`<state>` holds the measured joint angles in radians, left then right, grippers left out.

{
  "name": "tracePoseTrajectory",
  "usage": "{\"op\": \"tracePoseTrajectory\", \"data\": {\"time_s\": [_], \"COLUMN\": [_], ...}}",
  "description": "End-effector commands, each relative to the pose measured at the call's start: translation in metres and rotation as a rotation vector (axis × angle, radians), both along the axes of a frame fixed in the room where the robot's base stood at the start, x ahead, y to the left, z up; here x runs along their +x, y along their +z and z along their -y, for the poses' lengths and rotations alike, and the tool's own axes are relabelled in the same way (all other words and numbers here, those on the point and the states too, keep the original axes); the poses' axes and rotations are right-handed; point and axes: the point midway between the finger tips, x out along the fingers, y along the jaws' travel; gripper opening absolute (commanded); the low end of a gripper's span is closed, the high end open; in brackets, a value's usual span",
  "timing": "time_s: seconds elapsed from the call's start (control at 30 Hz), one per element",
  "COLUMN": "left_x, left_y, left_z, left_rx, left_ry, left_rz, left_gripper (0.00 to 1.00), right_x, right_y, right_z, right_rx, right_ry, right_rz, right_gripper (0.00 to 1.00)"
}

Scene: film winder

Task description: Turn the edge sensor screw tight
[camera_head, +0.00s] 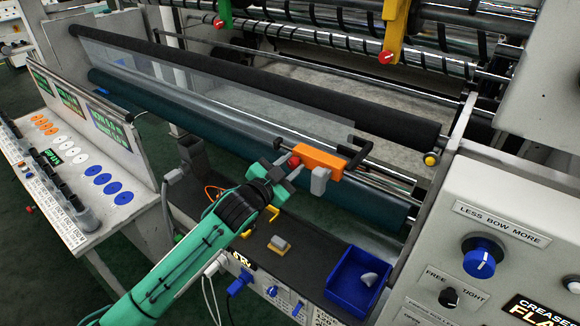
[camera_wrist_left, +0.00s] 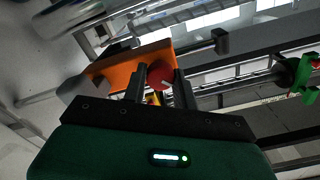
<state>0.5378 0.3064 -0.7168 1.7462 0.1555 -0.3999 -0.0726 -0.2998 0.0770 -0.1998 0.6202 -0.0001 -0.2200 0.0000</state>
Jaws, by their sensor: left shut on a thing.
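The edge sensor is an orange block (camera_head: 320,160) on a rail in front of the rollers, with a black bracket at its right end. Its screw has a red knob (camera_head: 294,162) at the block's left end. My left gripper (camera_head: 284,170) is at this knob, its fingers shut on it. In the left wrist view, the red knob (camera_wrist_left: 160,75) sits between the two dark fingers (camera_wrist_left: 158,85), in front of the orange block (camera_wrist_left: 118,68). The fingers partly hide the knob. My right gripper is not in view.
A blue tray (camera_head: 356,284) with a pale object stands on the dark shelf below. A control panel (camera_head: 490,250) with a blue dial is at the right. A button console (camera_head: 85,170) is at the left. A long black roller (camera_head: 250,85) runs behind the sensor.

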Motion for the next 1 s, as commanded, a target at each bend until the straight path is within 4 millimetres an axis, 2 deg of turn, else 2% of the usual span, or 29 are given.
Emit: {"op": "tracePoseTrajectory", "data": {"time_s": [0.43, 1.0], "left_x": [-0.0002, -0.0005], "left_y": [0.0004, -0.0008], "left_z": [0.0005, 0.0009], "left_rx": [0.344, 0.782], "left_ry": [-0.001, 0.000], "left_rz": [0.252, 0.568], "left_gripper": [0.06, 0.06], "right_x": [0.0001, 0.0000], "right_y": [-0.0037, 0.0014], "right_z": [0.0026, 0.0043], "right_rx": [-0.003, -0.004], "right_ry": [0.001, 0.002], "right_rz": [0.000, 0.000], "right_gripper": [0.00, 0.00]}}
